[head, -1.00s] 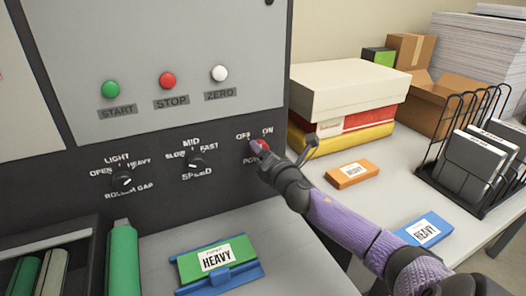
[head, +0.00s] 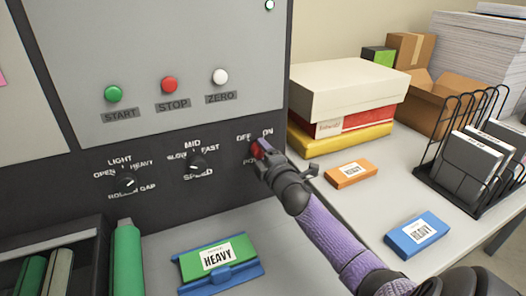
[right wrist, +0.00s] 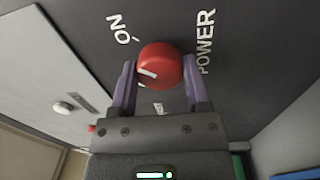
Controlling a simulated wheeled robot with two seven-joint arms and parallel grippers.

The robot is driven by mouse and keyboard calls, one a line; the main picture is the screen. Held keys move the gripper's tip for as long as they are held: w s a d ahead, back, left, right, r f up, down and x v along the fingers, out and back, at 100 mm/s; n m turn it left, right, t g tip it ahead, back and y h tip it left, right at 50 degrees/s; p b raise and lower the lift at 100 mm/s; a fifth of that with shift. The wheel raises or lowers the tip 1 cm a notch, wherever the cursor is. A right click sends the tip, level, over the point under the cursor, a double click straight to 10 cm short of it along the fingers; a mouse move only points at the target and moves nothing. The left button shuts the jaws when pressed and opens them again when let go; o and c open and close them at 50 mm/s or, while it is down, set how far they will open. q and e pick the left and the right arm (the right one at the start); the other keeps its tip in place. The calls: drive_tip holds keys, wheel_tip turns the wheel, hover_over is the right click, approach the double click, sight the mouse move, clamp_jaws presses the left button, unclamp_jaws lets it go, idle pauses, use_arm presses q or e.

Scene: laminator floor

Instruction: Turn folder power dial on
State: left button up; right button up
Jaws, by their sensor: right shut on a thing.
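The red power dial (head: 257,149) sits on the dark machine panel, below and between the OFF and ON labels. My right gripper (head: 262,152) is shut on it. In the right wrist view the round dial (right wrist: 160,66) is between the two purple fingers of my right gripper (right wrist: 160,85). Its white mark points left in that view, roughly between the ON label (right wrist: 117,28) and the side where my gripper hides most of the OFF label. The POWER label (right wrist: 206,42) is clear there. My left gripper is not in view.
Left of the dial are the speed knob (head: 196,166), the roller gap knob (head: 127,183) and the start, stop and zero buttons. A small indicator (head: 269,5) at the top looks pale. Boxes (head: 345,90) and a wire rack (head: 470,165) stand on the right table.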

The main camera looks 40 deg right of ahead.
drive_tip(key=shift+m, duration=0.8)
drive_tip(key=o, duration=1.3)
drive_tip(key=p+v, duration=0.2)
drive_tip(key=v, duration=0.8)
drive_tip(key=shift+w, duration=0.1)
